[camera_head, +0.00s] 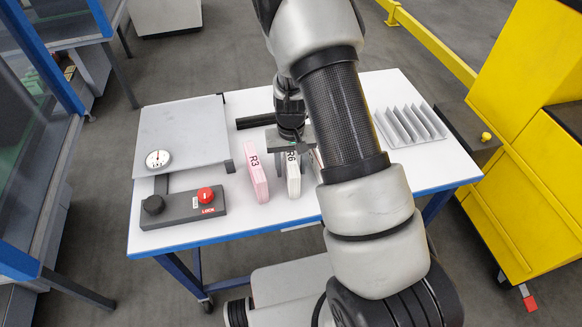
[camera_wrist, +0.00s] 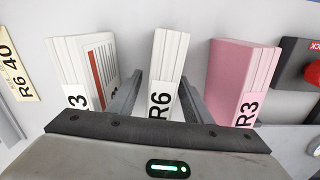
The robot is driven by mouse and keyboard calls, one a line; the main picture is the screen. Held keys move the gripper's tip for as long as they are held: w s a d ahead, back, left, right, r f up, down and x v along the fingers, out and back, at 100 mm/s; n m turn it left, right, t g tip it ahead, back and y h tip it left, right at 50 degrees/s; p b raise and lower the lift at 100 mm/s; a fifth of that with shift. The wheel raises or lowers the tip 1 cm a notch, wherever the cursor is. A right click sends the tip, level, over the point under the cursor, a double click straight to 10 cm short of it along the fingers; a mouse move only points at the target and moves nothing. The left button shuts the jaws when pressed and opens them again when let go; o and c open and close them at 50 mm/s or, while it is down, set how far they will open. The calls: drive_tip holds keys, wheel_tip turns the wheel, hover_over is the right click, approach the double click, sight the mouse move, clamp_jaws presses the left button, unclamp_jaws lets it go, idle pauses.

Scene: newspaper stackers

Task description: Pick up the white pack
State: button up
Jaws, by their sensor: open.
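A white pack labelled R6 (camera_head: 293,182) stands upright on the white table; it also shows in the wrist view (camera_wrist: 170,55). My gripper (camera_head: 293,158) is open above it. In the wrist view, my gripper's fingers (camera_wrist: 160,95) lie on either side of this pack, with visible gaps. A second white pack (camera_wrist: 70,62), with a red-striped printed side and a label partly hidden by my gripper, stands to the left in the wrist view. In the head view my arm mostly hides that area. A pink pack labelled R3 (camera_head: 256,178) stands on the other side (camera_wrist: 240,70).
A black control box with a red button (camera_head: 205,196) and a grey plate with a round dial (camera_head: 158,158) are on the left of the table. A grey slotted rack (camera_head: 408,126) is at the right. Yellow machinery (camera_head: 530,130) stands beyond the table's right edge.

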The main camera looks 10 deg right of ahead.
drive_tip(key=shift+f, duration=0.1)
drive_tip(key=shift+c, duration=0.2)
clamp_jaws()
wheel_tip(320, 180, up, 10)
drive_tip(key=shift+r, duration=0.1)
idle(0.4)
